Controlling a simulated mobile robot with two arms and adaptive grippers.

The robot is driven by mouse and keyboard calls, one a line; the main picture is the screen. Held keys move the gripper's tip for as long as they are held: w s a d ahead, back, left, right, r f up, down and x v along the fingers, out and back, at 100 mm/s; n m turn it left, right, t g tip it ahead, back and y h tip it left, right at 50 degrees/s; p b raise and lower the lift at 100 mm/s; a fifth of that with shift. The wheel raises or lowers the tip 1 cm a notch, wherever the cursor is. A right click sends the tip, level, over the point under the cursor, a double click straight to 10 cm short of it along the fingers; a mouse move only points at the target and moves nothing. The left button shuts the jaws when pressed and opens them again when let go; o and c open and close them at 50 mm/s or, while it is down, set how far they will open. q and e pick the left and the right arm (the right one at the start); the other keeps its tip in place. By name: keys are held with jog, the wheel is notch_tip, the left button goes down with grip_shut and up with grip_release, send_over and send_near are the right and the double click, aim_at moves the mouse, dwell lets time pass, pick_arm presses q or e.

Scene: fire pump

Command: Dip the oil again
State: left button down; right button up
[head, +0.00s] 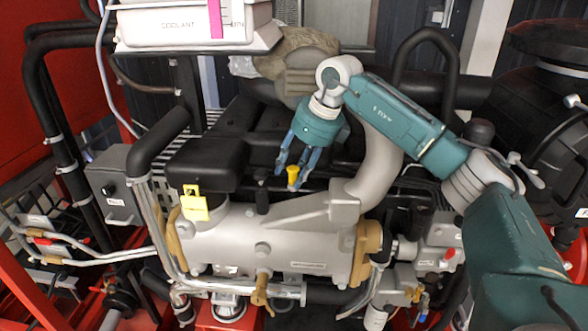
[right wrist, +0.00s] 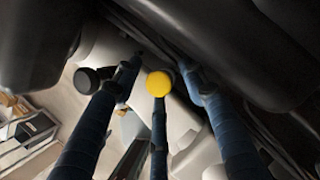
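The oil dipstick's yellow cap (head: 292,171) stands upright behind the grey metal housing (head: 255,235) in the head view. My right gripper (head: 293,177) comes down over it, with blue fingers spread on either side. In the right wrist view the round yellow cap (right wrist: 159,84) sits between the open fingers of my right gripper (right wrist: 163,88). A gap shows between the cap and the left and right fingers; whether the lower middle finger touches it I cannot tell. The dipstick's shaft below the cap is hidden. My left gripper is not in view.
A black rounded cover (head: 205,163) lies left of my gripper. A thick grey curved pipe (head: 377,160) stands close on the right. A small black cap (head: 262,187) is left of the yellow one. A white coolant tank (head: 190,25) sits above at the back left.

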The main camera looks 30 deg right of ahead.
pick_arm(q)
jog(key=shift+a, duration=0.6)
pick_arm(e)
jog(key=v, duration=1.2)
jog(key=shift+f, duration=0.1)
